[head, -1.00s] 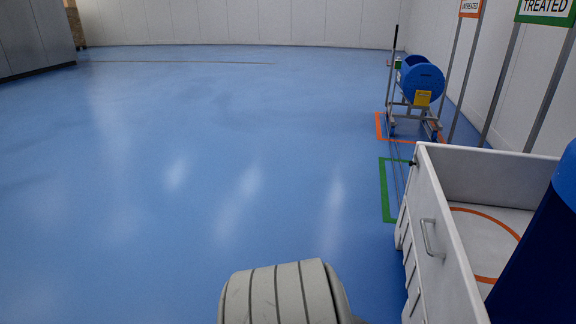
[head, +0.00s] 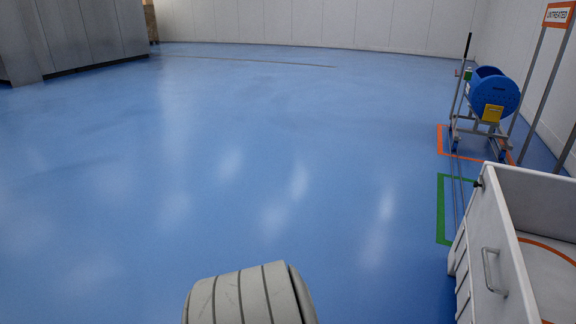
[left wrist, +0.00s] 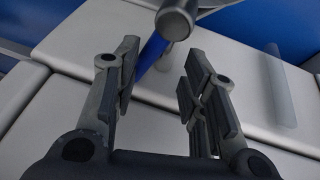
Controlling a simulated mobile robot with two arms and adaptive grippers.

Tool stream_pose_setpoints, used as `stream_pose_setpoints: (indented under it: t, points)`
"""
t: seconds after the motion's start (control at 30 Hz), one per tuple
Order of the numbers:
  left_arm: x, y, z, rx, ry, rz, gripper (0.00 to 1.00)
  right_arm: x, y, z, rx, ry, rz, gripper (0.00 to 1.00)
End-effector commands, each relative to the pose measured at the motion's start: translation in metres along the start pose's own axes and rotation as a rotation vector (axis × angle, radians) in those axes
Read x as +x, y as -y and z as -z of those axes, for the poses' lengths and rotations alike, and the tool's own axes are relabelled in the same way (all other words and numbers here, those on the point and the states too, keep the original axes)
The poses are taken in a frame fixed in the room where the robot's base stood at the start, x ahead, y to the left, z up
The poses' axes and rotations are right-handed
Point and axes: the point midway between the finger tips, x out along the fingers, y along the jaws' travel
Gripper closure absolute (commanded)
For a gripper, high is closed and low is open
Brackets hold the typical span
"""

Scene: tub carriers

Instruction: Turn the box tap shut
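A white box (head: 495,235) stands at the lower right in the head view, cut off by the frame edge. It has a metal handle (head: 492,270) on its near wall and a small dark fitting (head: 479,183) at its far corner. In the left wrist view my left gripper (left wrist: 162,66) is open and nothing is held between its fingers. Beyond the fingertips are a grey round-ended metal part (left wrist: 176,18) and a blue bar (left wrist: 152,50) in front of a white surface (left wrist: 90,40). I cannot tell whether these belong to the box tap. My right gripper is not in view.
A blue drum on a wheeled frame (head: 495,92) stands at the right, by an orange floor marking and an "untreated" sign (head: 558,15). A green floor marking (head: 441,210) lies beside the box. Grey cabinets (head: 85,35) stand back left. The blue floor is wide open.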

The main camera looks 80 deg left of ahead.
Motion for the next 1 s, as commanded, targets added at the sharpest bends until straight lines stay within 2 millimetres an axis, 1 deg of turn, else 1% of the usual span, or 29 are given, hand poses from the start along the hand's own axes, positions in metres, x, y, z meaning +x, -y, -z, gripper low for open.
stream_pose_setpoints:
  t: [0.03, 0.37, 0.63, 0.7, 0.87, 1.0]
  points:
    - [-0.007, 0.002, 0.003, -0.002, -0.003, 0.009, 0.65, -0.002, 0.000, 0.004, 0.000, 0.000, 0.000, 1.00]
    - [-0.061, 0.001, 0.001, 0.001, 0.001, 0.005, 0.65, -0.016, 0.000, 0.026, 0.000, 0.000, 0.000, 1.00]
    - [-0.115, 0.000, 0.002, 0.002, 0.001, 0.005, 0.65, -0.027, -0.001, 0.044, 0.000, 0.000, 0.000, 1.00]
    - [-0.109, 0.000, -0.011, -0.043, 0.017, 0.019, 0.65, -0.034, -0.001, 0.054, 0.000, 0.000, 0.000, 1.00]
    - [-0.100, 0.003, -0.036, -0.123, 0.043, 0.068, 0.65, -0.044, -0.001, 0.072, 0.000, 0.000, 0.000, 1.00]
    - [-0.094, 0.003, -0.062, -0.182, 0.067, 0.110, 0.65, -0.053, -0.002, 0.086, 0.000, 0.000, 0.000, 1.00]
